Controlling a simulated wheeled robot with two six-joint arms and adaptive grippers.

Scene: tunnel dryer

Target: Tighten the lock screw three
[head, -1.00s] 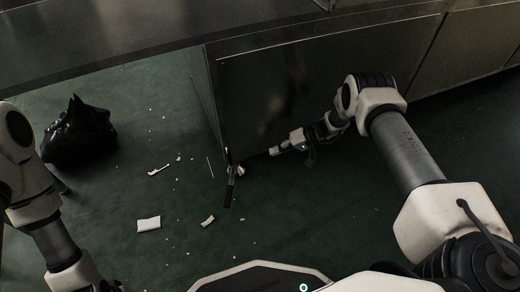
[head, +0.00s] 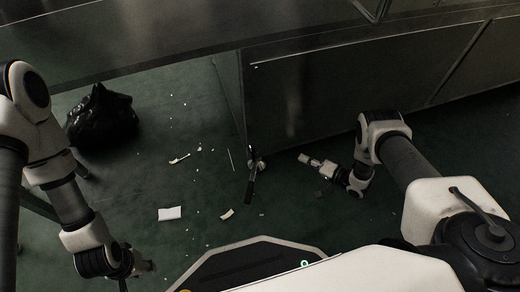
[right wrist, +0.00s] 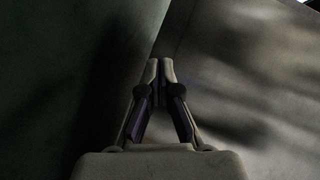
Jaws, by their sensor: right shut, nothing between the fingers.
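I cannot make out a lock screw for certain in either view. In the head view a dark lever-like part with a small light spot (head: 251,178) hangs at the lower corner of the steel housing (head: 330,90). My right gripper (head: 303,158) is to the right of that part, apart from it, pointing left. In the right wrist view its two fingertips (right wrist: 160,66) meet with nothing between them, in front of a grey metal surface (right wrist: 240,70). My left gripper (head: 145,266) is low at the left, small and dark; its jaws are unclear.
A black bag (head: 100,120) lies on the green floor at the left. A white block (head: 170,213) and several light scraps lie scattered on the floor between the bag and the housing. The steel housing fills the back and right.

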